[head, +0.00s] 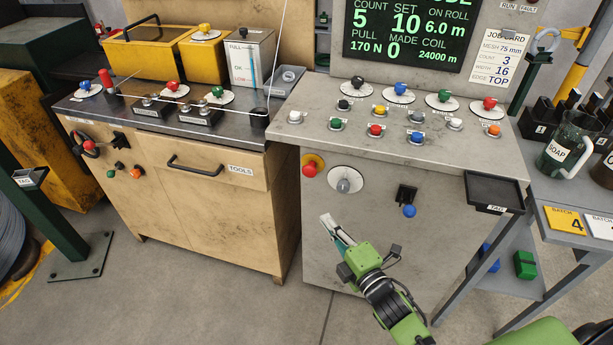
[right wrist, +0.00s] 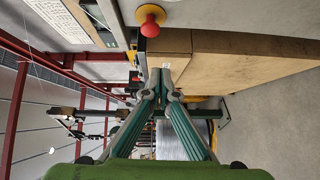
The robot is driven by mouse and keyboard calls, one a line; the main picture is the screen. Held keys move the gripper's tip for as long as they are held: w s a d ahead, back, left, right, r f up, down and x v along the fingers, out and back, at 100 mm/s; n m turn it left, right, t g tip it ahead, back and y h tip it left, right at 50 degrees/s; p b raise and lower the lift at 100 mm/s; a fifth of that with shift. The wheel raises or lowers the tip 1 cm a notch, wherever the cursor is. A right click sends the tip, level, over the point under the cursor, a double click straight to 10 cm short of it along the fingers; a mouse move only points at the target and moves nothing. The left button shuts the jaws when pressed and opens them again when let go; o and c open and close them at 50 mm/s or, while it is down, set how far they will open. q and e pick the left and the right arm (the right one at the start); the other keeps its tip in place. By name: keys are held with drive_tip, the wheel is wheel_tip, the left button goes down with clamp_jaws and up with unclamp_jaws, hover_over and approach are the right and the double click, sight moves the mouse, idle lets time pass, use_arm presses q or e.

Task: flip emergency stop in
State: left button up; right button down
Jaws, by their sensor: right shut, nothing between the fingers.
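The emergency stop is a red mushroom button on a yellow round collar (head: 309,168). It sits at the upper left of the grey console's front panel. It also shows in the right wrist view near the top (right wrist: 149,24), standing out from its yellow collar. My right gripper (head: 328,221) is in front of the console, below the button and apart from it. Its fingers are shut with nothing between them; their tips meet in the right wrist view (right wrist: 160,77). My left gripper is not in view.
A round white dial with a grey knob (head: 345,180) is just right of the button. A black switch with a blue ball (head: 408,205) is farther right. A wooden tool cabinet (head: 215,205) stands to the left. A dark tray (head: 494,190) juts out at the console's right.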

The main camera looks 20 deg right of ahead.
drive_tip(key=shift+w+a+r+n, duration=0.1)
drive_tip(key=shift+r+n, duration=0.1)
drive_tip(key=shift+r, duration=0.25)
drive_tip(key=shift+w+a+r+n, duration=0.1)
drive_tip(key=shift+r+n, duration=0.1)
drive_tip(key=shift+r, duration=0.25)
drive_tip(key=b, duration=0.4)
approach(305, 173)
drive_tip(key=w+a, duration=0.2)
drive_tip(key=a, duration=0.1)
drive_tip(key=shift+w+d+f+b, duration=0.1)
drive_tip(key=shift+w+d+b, duration=0.3)
drive_tip(key=shift+w, duration=0.55)
drive_tip(key=shift+w+d+f+b, duration=0.1)
drive_tip(key=shift+w+d+b, duration=0.1)
drive_tip(key=shift+w+d, duration=0.55)
drive_tip(key=shift+w+a, duration=0.15)
drive_tip(key=shift+a, duration=0.05)
